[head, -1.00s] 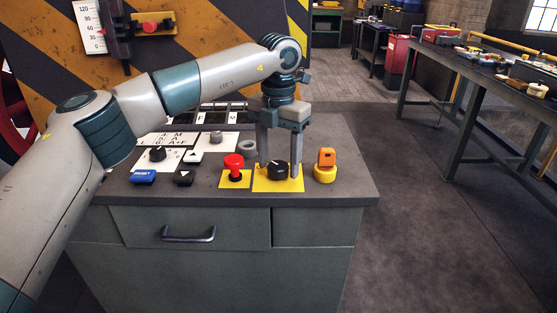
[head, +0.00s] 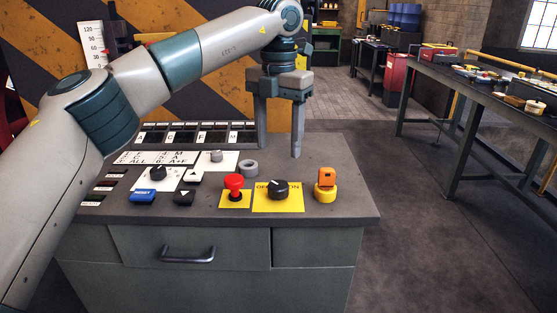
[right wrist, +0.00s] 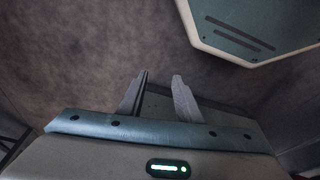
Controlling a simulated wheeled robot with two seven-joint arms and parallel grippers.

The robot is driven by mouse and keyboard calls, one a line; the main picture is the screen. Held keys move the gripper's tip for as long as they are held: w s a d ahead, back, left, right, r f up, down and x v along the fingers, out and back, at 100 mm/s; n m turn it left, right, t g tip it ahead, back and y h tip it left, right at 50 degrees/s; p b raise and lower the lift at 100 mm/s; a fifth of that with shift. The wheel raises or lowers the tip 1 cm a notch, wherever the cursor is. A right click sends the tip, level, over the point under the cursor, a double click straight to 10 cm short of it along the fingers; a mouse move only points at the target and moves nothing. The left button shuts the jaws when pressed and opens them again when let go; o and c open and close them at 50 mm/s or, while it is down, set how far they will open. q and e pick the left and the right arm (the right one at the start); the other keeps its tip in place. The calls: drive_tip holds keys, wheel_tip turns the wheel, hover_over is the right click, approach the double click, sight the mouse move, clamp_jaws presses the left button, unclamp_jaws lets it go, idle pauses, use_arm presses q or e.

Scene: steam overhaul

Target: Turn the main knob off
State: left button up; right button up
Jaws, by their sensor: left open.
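The main knob (head: 278,189) is a round black knob on a yellow plate (head: 291,208) with OFF lettered at the left and ON at the right. Its small pale mark seems to point up and left, toward OFF. My left gripper (head: 279,151) is open and empty, its two fingers pointing down, raised above and behind the knob and apart from it. My right gripper (right wrist: 160,76) shows in the right wrist view with its fingers apart and nothing between them.
On the grey console (head: 338,170), a red mushroom button (head: 234,183) stands left of the knob. An orange and yellow switch (head: 325,186) stands to its right. A blue button (head: 143,196) and a smaller black knob (head: 157,173) are further left.

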use_arm(q)
wheel_tip(320, 180, up, 7)
drive_tip(key=shift+p, duration=0.3)
use_arm(e)
drive_tip(key=shift+w+d+f, duration=0.2)
drive_tip(key=shift+w+f, duration=0.1)
drive_tip(key=shift+f, duration=0.2)
drive_tip(key=shift+s, duration=0.1)
